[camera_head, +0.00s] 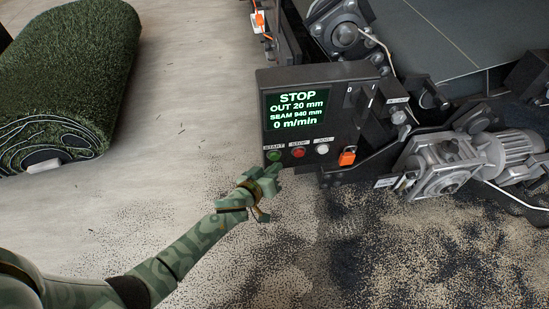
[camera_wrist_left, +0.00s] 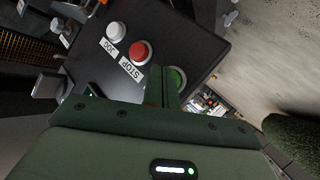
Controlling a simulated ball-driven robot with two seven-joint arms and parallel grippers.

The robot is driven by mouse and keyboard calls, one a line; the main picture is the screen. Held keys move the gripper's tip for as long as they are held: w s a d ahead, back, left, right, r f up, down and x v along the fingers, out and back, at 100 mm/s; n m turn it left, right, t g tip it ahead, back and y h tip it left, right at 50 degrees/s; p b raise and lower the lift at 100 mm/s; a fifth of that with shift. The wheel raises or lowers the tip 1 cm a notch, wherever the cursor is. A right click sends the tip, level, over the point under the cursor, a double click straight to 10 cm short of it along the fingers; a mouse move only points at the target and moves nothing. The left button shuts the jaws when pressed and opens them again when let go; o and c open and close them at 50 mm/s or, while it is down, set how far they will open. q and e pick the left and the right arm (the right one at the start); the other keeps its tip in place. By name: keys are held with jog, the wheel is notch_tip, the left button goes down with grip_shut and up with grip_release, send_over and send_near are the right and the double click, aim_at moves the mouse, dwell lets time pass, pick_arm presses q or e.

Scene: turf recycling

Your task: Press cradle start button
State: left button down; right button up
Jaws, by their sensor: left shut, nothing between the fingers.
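I cannot tell whether the tips touch the green button. My right gripper is not in view.
A rolled piece of turf (camera_head: 75,70) lies on the pale floor at the left. A motor with gearbox (camera_head: 450,165) stands to the right. Dark granules cover the floor below.

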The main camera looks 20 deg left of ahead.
pick_arm(q)
jog(key=shift+w, duration=0.1)
dwell(0.5)
jog(key=shift+w+a, duration=0.25)
jog(key=shift+w, duration=0.05)
jog(key=shift+w+a, duration=0.2)
jog(key=shift+w, duration=0.05)
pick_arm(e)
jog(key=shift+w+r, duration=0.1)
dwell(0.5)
pick_arm(q)
jog(key=shift+s+d+p, duration=0.35)
jog(key=shift+s+d, duration=0.1)
jog(key=shift+s, duration=0.2)
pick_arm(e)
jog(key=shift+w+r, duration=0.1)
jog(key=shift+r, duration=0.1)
pick_arm(q)
jog(key=s+d+p, duration=0.1)
jog(key=s+d, duration=0.2)
jog(key=s, duration=0.2)
jog(key=shift+d, duration=0.2)
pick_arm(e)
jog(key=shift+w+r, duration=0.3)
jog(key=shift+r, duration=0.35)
